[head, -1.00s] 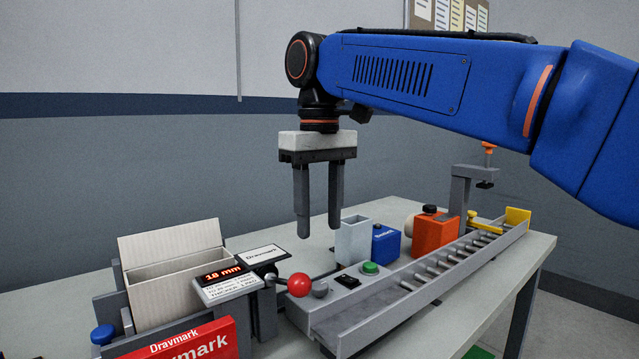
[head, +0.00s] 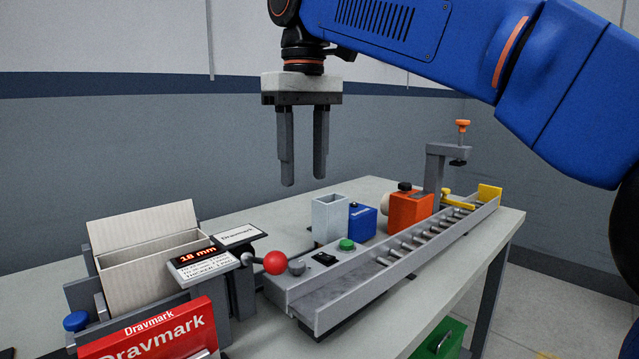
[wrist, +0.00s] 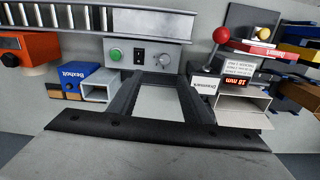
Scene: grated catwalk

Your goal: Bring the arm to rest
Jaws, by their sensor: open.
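My gripper (head: 304,182) hangs from my blue arm, fingers pointing down and apart, with nothing between them. It is above the back part of the table (head: 395,328), clear of everything on it. In the wrist view, my gripper (wrist: 168,80) shows as two dark fingers with bare pale tabletop between them. The fingertips are in front of a control panel with a green button (wrist: 116,54).
Below stand an open carton (head: 140,285), a red-knobbed lever (head: 275,262), a grey open box (head: 329,218), a blue box (head: 362,222), an orange block (head: 409,211) and a roller conveyor (head: 400,255). A grey clamp post (head: 434,172) rises at the right. The space around the gripper is free.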

